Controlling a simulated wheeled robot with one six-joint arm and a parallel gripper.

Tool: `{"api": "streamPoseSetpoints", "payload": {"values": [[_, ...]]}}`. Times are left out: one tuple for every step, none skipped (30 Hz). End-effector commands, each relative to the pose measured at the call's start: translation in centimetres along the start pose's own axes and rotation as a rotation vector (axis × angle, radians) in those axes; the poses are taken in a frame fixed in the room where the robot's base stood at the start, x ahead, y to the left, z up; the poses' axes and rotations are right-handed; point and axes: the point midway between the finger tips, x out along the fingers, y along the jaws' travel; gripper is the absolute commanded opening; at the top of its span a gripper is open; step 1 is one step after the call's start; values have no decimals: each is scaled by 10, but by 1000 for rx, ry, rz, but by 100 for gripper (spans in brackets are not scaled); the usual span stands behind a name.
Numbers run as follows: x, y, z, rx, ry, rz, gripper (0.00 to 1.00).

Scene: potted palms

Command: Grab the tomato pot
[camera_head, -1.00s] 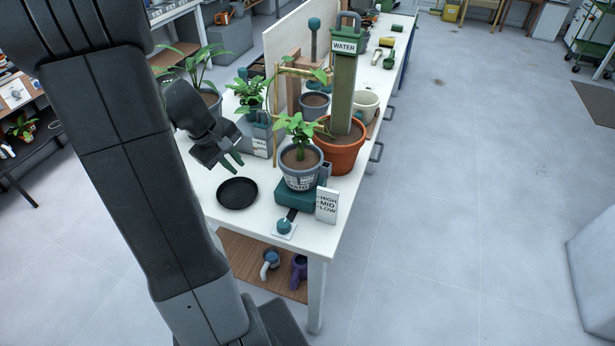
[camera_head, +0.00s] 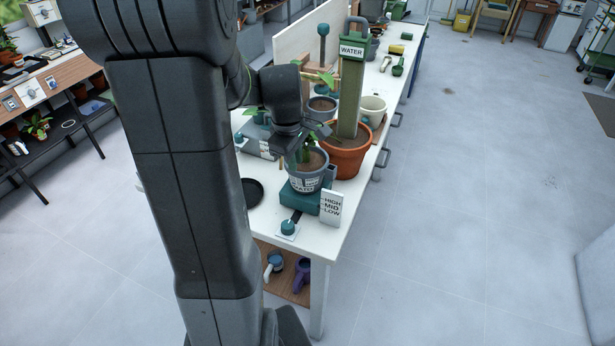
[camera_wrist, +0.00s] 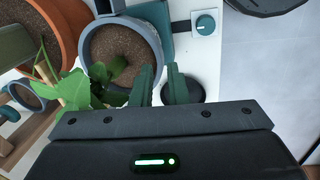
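A grey pot (camera_head: 306,178) with a leafy green plant and a white label stands upright on a teal base (camera_head: 300,197) at the table's near end. The label's text is too small to read, so I cannot confirm it says tomato. My gripper (camera_wrist: 160,85) is above it, fingers pointing down, and partly hides the plant in the head view. In the wrist view the pot's soil and rim (camera_wrist: 122,52) show. One finger is over the pot's edge and the other is outside it. The fingers are apart with nothing visible between them; contact with the rim is unclear.
A terracotta pot (camera_head: 347,160) with a green WATER column (camera_head: 350,95) stands close behind. A HIGH/MID/LOW card (camera_head: 331,208) and a teal knob (camera_head: 288,228) are in front. A black saucer (camera_head: 253,190) lies left.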

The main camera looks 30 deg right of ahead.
Motion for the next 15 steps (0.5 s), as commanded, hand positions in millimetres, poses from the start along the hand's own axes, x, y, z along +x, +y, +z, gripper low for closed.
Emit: {"api": "streamPoseSetpoints", "payload": {"values": [[8,-1,0,0,-2,-4,14],[11,0,0,0,-2,-3,14],[14,0,0,0,-2,-2,14],[16,0,0,0,-1,-2,14],[18,0,0,0,-1,-1,14],[20,0,0,0,-1,-1,14],[21,0,0,0,-1,-1,14],[23,0,0,0,-1,-1,14],[26,0,0,0,-1,-2,14],[28,1,0,0,-1,-2,14],[32,1,1,0,-2,-3,14],[38,1,1,0,-2,-4,14],[42,2,1,0,-2,-4,14],[46,2,1,0,-3,-5,14],[51,2,1,0,-2,-4,14]]}}
